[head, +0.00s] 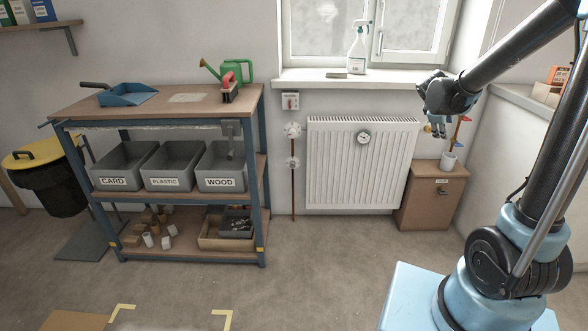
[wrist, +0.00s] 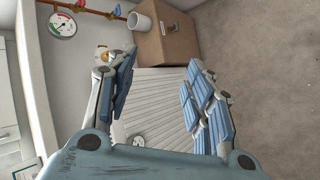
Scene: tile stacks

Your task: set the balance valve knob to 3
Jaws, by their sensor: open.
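My gripper (head: 438,126) is right of and above the radiator, well apart from both knobs. It is open and empty. In the wrist view my gripper's fingers (wrist: 158,75) are spread, with the radiator's white ribs (wrist: 165,105) behind them. The two knobs are not clearly seen there.
A round dial (head: 363,137) is on the radiator front. A wooden cabinet (head: 428,205) with a white cup (head: 448,160) stands right, near pipes with coloured handles and a gauge (wrist: 62,25). A shelf bench (head: 175,107) stands left.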

